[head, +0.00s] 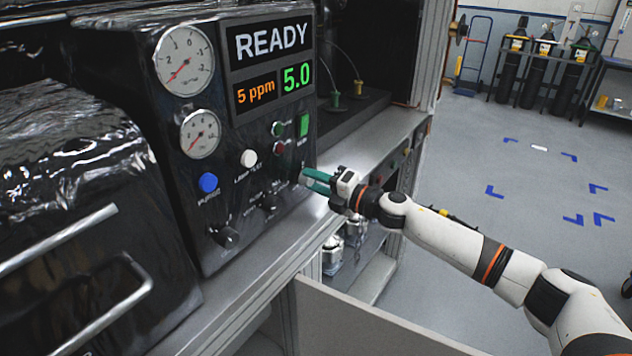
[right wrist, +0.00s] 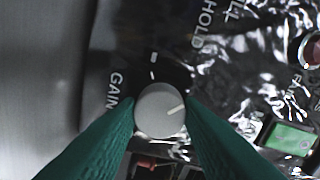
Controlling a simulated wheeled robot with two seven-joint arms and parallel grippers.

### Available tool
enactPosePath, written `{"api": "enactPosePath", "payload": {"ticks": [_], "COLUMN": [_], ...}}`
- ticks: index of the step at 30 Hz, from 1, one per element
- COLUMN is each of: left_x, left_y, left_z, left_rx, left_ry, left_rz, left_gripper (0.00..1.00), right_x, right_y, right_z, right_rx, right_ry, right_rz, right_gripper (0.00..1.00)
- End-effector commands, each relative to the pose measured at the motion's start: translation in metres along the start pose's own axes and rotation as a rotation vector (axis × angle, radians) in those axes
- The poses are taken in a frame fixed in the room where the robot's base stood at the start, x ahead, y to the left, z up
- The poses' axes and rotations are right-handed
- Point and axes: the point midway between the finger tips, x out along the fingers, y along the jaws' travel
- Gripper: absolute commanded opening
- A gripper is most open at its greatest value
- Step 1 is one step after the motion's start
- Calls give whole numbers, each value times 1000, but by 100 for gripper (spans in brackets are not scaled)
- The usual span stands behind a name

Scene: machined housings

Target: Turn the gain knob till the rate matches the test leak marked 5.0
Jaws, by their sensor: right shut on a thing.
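The black control panel (head: 240,190) carries a display (head: 268,60) reading READY, 5 ppm in orange and 5.0 in green. My right gripper (head: 306,177) reaches the panel's right edge, and its green fingers hide the knob there in the head view. In the right wrist view the gain knob (right wrist: 160,110) is a round light-grey cap with a pointer line toward the upper right, beside the word GAIN. The two green fingers of my right gripper (right wrist: 161,122) are shut on its sides. My left gripper is not in view. No test leak marked 5.0 can be made out.
Two round gauges (head: 184,60), a blue button (head: 208,182), a white button (head: 249,158) and black knobs (head: 224,235) sit on the same panel. A grey ledge (head: 300,238) runs below it. Open floor (head: 500,150) with blue corner marks lies to the right.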

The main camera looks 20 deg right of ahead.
Motion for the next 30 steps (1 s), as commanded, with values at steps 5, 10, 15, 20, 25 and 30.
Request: {"api": "enactPosePath", "payload": {"ticks": [5, 10, 15, 20, 25, 30], "left_x": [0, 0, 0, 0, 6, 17], "left_y": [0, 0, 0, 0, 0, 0], "left_z": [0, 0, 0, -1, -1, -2], "left_rx": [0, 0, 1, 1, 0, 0], "left_ry": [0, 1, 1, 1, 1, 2], "left_rz": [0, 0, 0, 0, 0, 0], "left_gripper": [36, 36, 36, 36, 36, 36], "right_x": [0, 0, 0, -1, -19, -55], "right_y": [1, 1, 0, 0, 3, 5], "right_z": [0, 0, 0, 0, -1, 0], "right_rx": [1, 1, 1, 1, 0, -2], "right_ry": [1, 1, 1, 1, 2, 1], "right_rz": [1, 1, 1, 1, 2, 4], "right_gripper": [11, 50, 55, 55, 55, 55]}}
